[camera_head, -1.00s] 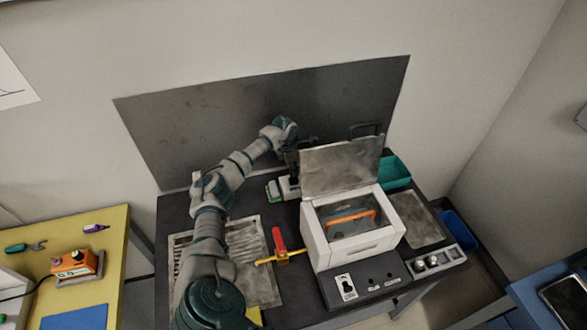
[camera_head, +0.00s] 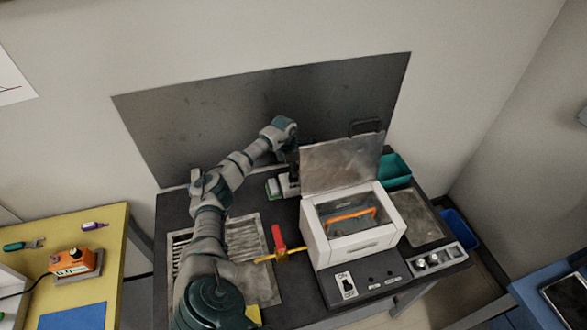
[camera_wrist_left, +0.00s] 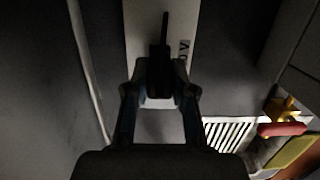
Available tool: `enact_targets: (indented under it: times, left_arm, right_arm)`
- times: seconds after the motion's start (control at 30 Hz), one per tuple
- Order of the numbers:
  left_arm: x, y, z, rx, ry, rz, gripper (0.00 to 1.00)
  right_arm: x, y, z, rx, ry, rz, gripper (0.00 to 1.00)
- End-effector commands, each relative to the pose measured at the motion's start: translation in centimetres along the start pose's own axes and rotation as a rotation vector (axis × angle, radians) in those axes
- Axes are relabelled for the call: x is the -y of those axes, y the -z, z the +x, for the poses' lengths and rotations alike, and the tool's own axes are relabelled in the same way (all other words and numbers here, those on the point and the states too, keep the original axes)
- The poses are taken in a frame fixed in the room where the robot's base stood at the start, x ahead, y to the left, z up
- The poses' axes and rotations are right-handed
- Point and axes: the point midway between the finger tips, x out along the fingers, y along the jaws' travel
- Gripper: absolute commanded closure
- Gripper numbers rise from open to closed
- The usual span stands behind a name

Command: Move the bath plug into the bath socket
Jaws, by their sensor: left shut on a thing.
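My left gripper (camera_head: 292,170) points down behind the white box, close to its raised lid. In the left wrist view the left gripper (camera_wrist_left: 160,92) is shut on a dark piece, which I take to be the bath plug (camera_wrist_left: 159,60). A thin dark part sticks up from it. The plug is in front of a white block with dark lettering, seemingly the bath socket (camera_wrist_left: 140,25). I cannot tell whether plug and block touch. The white box, seemingly the bath (camera_head: 362,249), stands with its metal lid up and an orange-handled piece inside. My right gripper is not in view.
A red-and-yellow tool (camera_head: 279,243) lies left of the box. A slatted metal tray (camera_head: 243,240) is under my left arm. A green bin (camera_head: 397,168) stands at the back right. The raised lid (camera_head: 340,165) stands beside the gripper. A dark panel (camera_head: 200,130) stands behind.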

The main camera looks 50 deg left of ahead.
Motion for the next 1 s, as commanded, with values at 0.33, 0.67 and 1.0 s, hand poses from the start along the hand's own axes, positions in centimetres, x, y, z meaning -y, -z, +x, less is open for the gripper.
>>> enact_targets:
  times: [0.33, 0.67, 1.0]
  left_arm:
    - [0.0, 0.1, 1.0, 0.0, 0.0, 0.0, 1.0]
    - [0.0, 0.2, 1.4, -0.001, 0.002, 0.0, 0.56]
    - [0.0, 0.2, 1.2, 0.0, 0.0, 0.0, 0.47]
  right_arm:
    - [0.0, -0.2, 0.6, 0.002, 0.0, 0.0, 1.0]
    - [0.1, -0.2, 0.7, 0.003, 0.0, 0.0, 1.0]
    - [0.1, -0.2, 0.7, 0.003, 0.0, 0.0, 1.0]
